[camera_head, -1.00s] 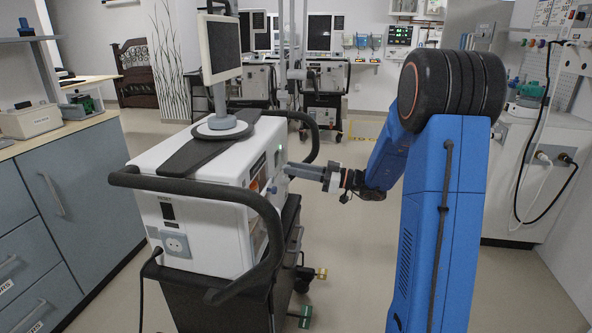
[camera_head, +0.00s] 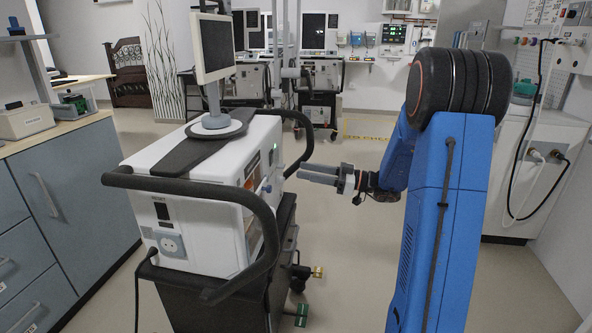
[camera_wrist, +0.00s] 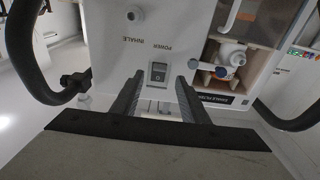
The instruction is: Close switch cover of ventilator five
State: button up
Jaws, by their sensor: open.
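The white ventilator (camera_head: 205,200) stands on a dark cart in the head view, left of my gripper (camera_head: 308,173). My gripper is open and empty, its fingers pointing at the ventilator's right side with a gap between. In the wrist view the panel appears upside down, with a rocker switch (camera_wrist: 158,72) beside the word POWER. The two fingers of my gripper (camera_wrist: 158,90) flank this switch in the picture. The switch face is exposed. A small pale part shows just below the switch, between the fingers; I cannot tell if it is the cover.
A black handlebar (camera_head: 262,215) curves around the ventilator's front, and another black bar rises behind it. A filter bay with a white fitting (camera_wrist: 228,58) lies right of the switch. Grey cabinets (camera_head: 75,190) stand at left.

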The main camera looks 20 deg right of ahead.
jog(key=v, duration=1.1)
jog(key=shift+s+d, duration=0.1)
jog(key=shift+s, duration=0.05)
jog(key=s+a+f+m+g+h, duration=0.1)
jog(key=s+a+m+g+h, duration=0.15)
jog(key=s+a+g, duration=0.55)
jog(key=s+a+f+m+g+h, duration=0.1)
jog(key=s+a+h, duration=0.2)
jog(key=s+a, duration=0.65)
jog(key=s+f+m+t+h, duration=0.1)
jog(key=s+m+t+h, duration=0.2)
jog(key=s+m+h, duration=0.5)
jog(key=shift+s+d+f+h, duration=0.35)
jog(key=shift+s+h, duration=1)
jog(key=shift+s, duration=1.1)
